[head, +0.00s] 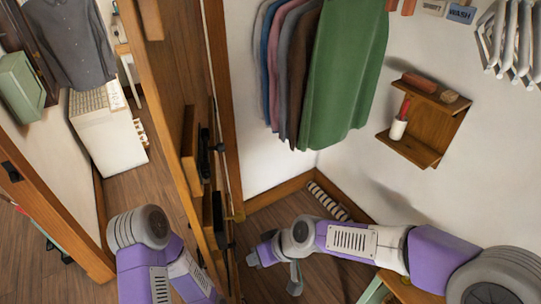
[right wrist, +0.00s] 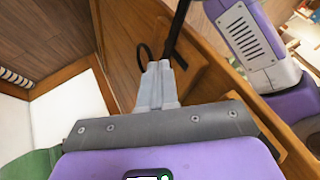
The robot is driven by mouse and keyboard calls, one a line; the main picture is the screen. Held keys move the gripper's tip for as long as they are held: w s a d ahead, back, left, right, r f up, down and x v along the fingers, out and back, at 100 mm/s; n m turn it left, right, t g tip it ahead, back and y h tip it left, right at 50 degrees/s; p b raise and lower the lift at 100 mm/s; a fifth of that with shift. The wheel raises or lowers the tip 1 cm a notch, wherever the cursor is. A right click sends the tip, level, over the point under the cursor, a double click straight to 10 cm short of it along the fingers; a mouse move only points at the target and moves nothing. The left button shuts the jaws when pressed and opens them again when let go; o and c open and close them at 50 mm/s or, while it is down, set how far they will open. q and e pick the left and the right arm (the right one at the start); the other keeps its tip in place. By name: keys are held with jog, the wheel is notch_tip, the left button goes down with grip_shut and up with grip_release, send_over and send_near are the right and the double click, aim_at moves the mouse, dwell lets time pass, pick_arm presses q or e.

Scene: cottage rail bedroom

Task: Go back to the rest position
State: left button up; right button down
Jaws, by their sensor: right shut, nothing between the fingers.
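My right gripper (head: 252,260) is low in the middle of the head view, at the end of the bent right arm, near the edge of the wooden door (head: 165,90). In the right wrist view its two pale fingers (right wrist: 158,85) are together, with nothing between them. Wood panelling and a black handle-like loop show behind the fingertips; I cannot tell whether they touch. My left arm shows at the bottom left of the head view, but its gripper is out of sight.
Clothes (head: 300,70) hang at the back, with a green garment (head: 345,70) at the right end. A small wooden wall shelf (head: 435,120) holds a white cup (head: 397,129). A white cabinet (head: 110,140) is beyond the door.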

jog(key=d+f+m+h+b, duration=0.1)
jog(key=d+f+m+b, duration=0.2)
jog(key=f, duration=0.8)
jog(key=d+f+m+h+b, duration=0.1)
jog(key=d+f+m, duration=0.1)
jog(key=d+f, duration=0.65)
pick_arm(q)
notch_tip(320, 180, down, 7)
jog(key=b, duration=0.3)
jog(key=shift+f, duration=0.15)
pick_arm(e)
jog(key=s+d+f+m, duration=0.2)
jog(key=s+f, duration=0.2)
jog(key=f, duration=0.5)
jog(key=s+d+f+m+h, duration=0.1)
jog(key=s+d+f+m, duration=0.1)
jog(key=s+f, duration=0.3)
notch_tip(320, 180, down, 4)
jog(key=shift+f+m+g, duration=0.1)
jog(key=shift+m+g, duration=0.2)
jog(key=shift+g, duration=0.1)
pick_arm(q)
jog(key=shift+c, duration=0.4)
pick_arm(e)
jog(key=shift+s, duration=0.15)
